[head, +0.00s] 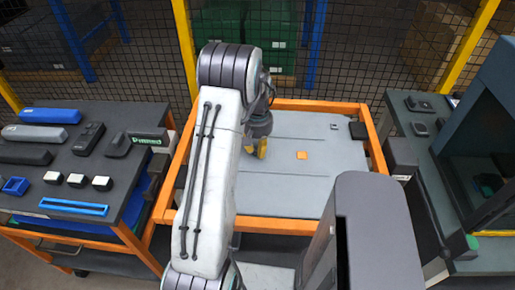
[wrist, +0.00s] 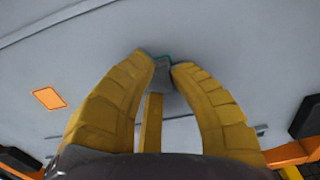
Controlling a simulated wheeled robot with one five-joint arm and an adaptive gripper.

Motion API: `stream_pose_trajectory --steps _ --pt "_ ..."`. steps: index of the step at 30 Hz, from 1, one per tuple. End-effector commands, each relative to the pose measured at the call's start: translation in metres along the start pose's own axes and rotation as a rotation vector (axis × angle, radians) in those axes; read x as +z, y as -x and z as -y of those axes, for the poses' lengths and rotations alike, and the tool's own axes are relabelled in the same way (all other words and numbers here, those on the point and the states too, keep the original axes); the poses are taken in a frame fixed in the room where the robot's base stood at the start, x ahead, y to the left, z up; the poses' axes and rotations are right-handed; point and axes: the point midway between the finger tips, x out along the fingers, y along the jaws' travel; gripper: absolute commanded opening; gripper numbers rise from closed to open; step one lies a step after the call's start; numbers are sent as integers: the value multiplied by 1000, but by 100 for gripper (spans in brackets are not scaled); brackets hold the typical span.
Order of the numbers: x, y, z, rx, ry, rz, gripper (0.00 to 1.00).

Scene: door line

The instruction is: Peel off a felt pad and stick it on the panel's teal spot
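The grey panel (head: 285,185) lies flat in an orange frame, and it fills much of the wrist view (wrist: 240,50). My gripper (head: 258,148) points down at the panel, left of an orange square (head: 302,155). In the wrist view its yellow fingers (wrist: 164,62) close in on a small dark grey piece (wrist: 161,72), which looks like a felt pad and touches both tips. A thin strip of the teal spot (wrist: 163,56) shows at the piece's far edge; the rest is hidden. Whether the piece touches the panel I cannot tell.
A left bench (head: 100,180) holds dark tools, white-topped blocks (head: 77,180) and blue trays (head: 73,207). A small black item (head: 357,130) is at the panel's far right corner. A dark machine (head: 485,150) stands right. A mesh fence (head: 345,50) closes the back.

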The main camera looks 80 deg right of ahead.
Motion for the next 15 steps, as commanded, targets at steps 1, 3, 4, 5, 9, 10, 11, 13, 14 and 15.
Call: stream_pose_trajectory --steps 1,3,4,5,9,10,11,13,14,15 --pt "0 -1 0 0 -1 1 24" --pt "0 -1 0 0 -1 1 31" --pt "0 -1 0 0 -1 1 33" --pt "0 -1 0 0 -1 1 36" --pt "0 0 0 0 -1 1 46" --pt "0 0 0 0 -1 1 46" --pt "0 0 0 0 -1 1 46" --pt "0 0 0 0 -1 1 46" --pt "0 0 0 0 -1 1 46" --pt "0 0 0 0 -1 1 46"
